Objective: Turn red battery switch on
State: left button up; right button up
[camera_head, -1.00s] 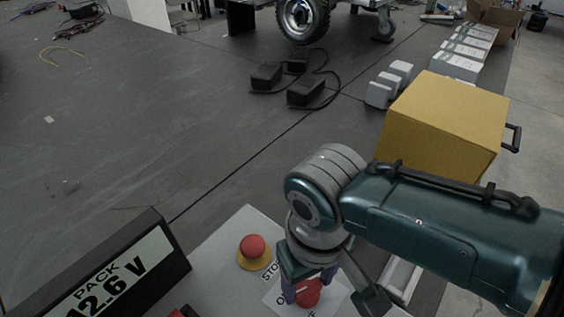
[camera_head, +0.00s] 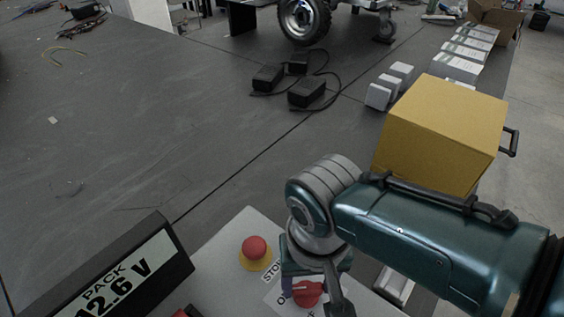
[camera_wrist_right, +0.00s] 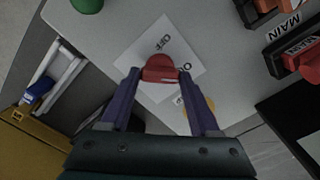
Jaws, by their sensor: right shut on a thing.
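The red battery switch (camera_head: 308,294) sits on a white label on the grey panel (camera_head: 222,250), in the lower middle of the head view. The label's ON and OFF lettering is partly covered. In the right wrist view the switch (camera_wrist_right: 160,70) lies between the two purple fingers of my right gripper (camera_wrist_right: 160,76), with OFF printed above it and part of ON at its right. My right gripper (camera_head: 306,284) is shut on the switch. A pale mark shows on the switch, but its exact setting is unclear. My left gripper is not in view.
A red stop button (camera_head: 255,247) on a yellow base stands left of the switch. A black display (camera_head: 125,275) reading PACK 12.6 V stands further left. A yellow box (camera_head: 440,130) stands behind my right arm.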

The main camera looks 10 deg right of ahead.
aim_at(308, 287)
jog(key=o, duration=1.4)
jog(key=shift+c, duration=0.2)
notch_tip(308, 287, up, 10)
jog(key=p, duration=0.5)
